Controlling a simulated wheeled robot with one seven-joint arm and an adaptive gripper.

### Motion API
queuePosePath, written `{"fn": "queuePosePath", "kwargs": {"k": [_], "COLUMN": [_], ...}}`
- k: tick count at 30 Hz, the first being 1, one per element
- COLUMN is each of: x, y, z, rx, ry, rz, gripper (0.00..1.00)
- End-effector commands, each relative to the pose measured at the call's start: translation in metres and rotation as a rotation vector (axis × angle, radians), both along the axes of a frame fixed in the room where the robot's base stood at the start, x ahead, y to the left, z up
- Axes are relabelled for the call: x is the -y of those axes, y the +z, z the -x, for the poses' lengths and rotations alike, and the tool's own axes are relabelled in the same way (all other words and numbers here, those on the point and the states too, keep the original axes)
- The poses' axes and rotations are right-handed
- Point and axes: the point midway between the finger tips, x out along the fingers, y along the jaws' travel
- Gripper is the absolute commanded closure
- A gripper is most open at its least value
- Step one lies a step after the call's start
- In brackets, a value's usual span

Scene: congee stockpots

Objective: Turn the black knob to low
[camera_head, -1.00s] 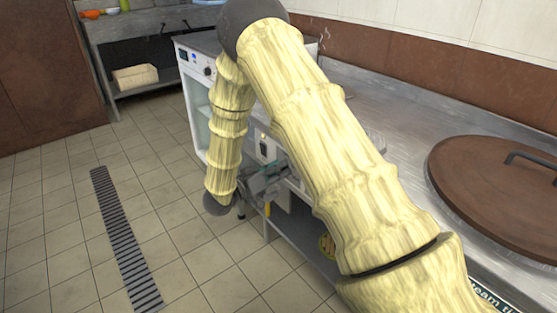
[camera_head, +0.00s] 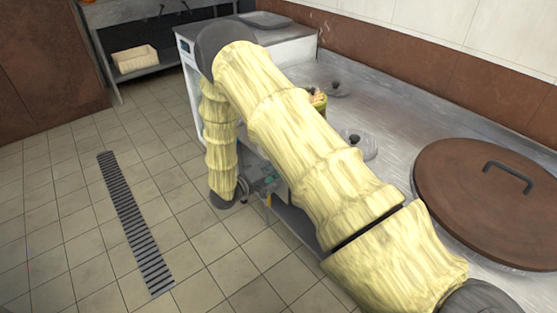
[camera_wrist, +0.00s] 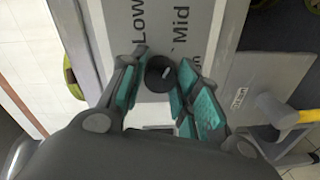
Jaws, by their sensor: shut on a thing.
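The black knob (camera_wrist: 160,76) is round with a small pale mark on its face. It sits on a grey label panel (camera_wrist: 158,20) in the wrist view. The words "Low" and "Mid" are readable there, and a third word is partly hidden by a finger. My gripper (camera_wrist: 163,62) has its teal-padded fingers closed on the knob, one on each side. In the head view my gripper (camera_head: 262,184) is at the front of the counter, partly behind my arm; the knob is hidden there.
A yellow-ended handle (camera_wrist: 305,116) is at the right in the wrist view, beside a partly readable label. In the head view a brown lid (camera_head: 480,205) and glass lids (camera_head: 358,146) are on the steel counter (camera_head: 400,110). The tiled floor with a drain grate (camera_head: 135,225) is clear.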

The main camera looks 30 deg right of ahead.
Motion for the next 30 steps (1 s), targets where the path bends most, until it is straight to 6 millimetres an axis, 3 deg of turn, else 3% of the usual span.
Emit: {"fn": "queuePosePath", "kwargs": {"k": [30], "x": [-0.0002], "y": [0.0007], "z": [-0.0008], "rx": [-0.882], "ry": [0.000], "rz": [0.068], "gripper": [0.92]}}
